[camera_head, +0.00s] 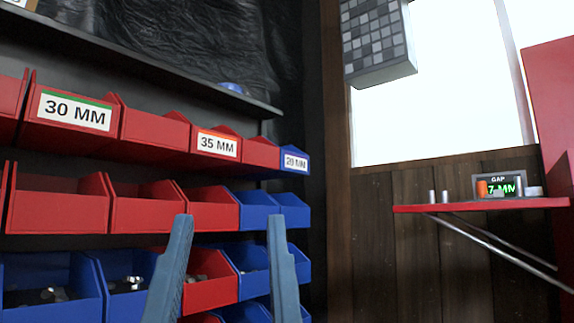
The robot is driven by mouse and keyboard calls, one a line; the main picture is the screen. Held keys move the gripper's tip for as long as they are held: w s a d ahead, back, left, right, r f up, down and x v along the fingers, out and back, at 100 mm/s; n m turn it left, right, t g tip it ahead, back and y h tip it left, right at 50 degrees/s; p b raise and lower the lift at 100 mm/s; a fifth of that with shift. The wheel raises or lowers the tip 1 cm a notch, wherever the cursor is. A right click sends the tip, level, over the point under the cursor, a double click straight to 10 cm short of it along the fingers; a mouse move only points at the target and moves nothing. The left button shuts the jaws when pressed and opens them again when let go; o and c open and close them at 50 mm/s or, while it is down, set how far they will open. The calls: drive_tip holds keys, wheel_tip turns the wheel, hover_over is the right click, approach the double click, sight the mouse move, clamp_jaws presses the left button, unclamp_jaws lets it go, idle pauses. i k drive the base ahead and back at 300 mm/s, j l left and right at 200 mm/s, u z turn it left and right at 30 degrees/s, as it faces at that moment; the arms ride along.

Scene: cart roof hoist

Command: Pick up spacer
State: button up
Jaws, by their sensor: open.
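No piece in view can be told for sure as the spacer. Small cylinders stand on a red shelf (400,209) at the right: two silver ones at its left end and an orange one (482,188) in front of a display. Small metallic pieces (54,294) lie in the lower blue bins, and some lie in a lower red bin (212,291). My gripper (230,225) is open and empty, its two blue-grey fingers pointing up in front of the bins.
Red and blue bins in rows fill the left, with labels "30 MM" (75,111), "35 MM" (216,144) and a smaller one (296,162). The "GAP" display (508,186) partly shows "7 MM". A grey block (378,45) hangs by the window. Free room lies before the wooden wall.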

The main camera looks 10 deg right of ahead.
sight(519, 189)
drive_tip(key=z, duration=1.35)
